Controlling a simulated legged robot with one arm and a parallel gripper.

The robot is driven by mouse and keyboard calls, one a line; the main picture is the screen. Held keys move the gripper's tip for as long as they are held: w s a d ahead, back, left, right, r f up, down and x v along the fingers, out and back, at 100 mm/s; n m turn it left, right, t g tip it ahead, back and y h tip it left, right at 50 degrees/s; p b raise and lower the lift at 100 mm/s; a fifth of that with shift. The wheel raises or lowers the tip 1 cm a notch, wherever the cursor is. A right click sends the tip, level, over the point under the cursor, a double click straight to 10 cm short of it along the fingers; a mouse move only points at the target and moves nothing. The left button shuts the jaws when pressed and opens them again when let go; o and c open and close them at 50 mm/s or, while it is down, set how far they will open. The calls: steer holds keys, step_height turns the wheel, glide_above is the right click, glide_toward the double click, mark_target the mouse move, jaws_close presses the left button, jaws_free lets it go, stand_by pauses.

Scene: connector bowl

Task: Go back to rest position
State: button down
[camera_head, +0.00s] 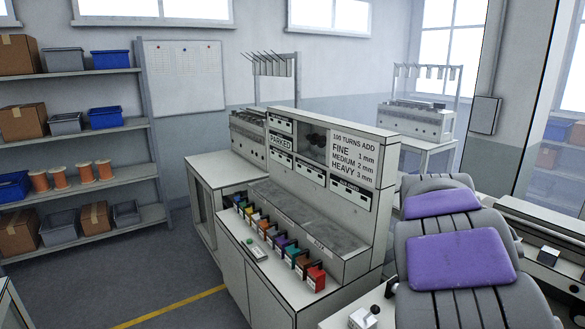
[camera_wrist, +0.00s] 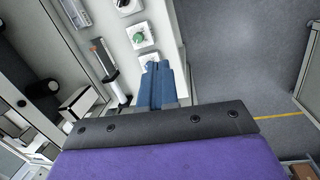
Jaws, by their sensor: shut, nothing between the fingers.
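My gripper (camera_wrist: 158,68) shows in the wrist view as two blue fingers lying side by side, shut with nothing between them. Its tips are over or near a white panel (camera_wrist: 170,30) that carries a green round knob (camera_wrist: 138,38). I cannot tell whether the tips touch the panel. The purple and dark padded cover behind the fingers is mine. In the head view the fingers do not show; my grey and purple padded part fills the lower right.
A grey bench (camera_head: 262,262) holds a row of several coloured blocks (camera_head: 270,240) before a trough. An upright panel (camera_head: 352,158) reads "PARKED". Shelves (camera_head: 95,128) with bins, boxes and orange spools stand at the left. The floor (camera_head: 120,275) at front left is clear.

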steer(key=s+a+f+m, duration=0.1)
steer(key=s+a, duration=0.3)
steer(key=s, duration=0.5)
steer(key=s+a+f+m+g+y, duration=0.1)
steer(key=s+a+f+m, duration=0.1)
steer(key=s, duration=0.8)
steer(key=s+a+f+m, duration=0.2)
steer(key=s+a+f, duration=0.1)
steer(key=s+a, duration=0.4)
steer(key=shift+s+f+g+y, duration=0.3)
steer(key=shift+s+f+y, duration=0.1)
steer(key=shift+s, duration=1.3)
steer(key=shift+a, duration=0.4)
steer(key=shift+d, duration=0.25)
steer(key=shift+a, duration=0.1)
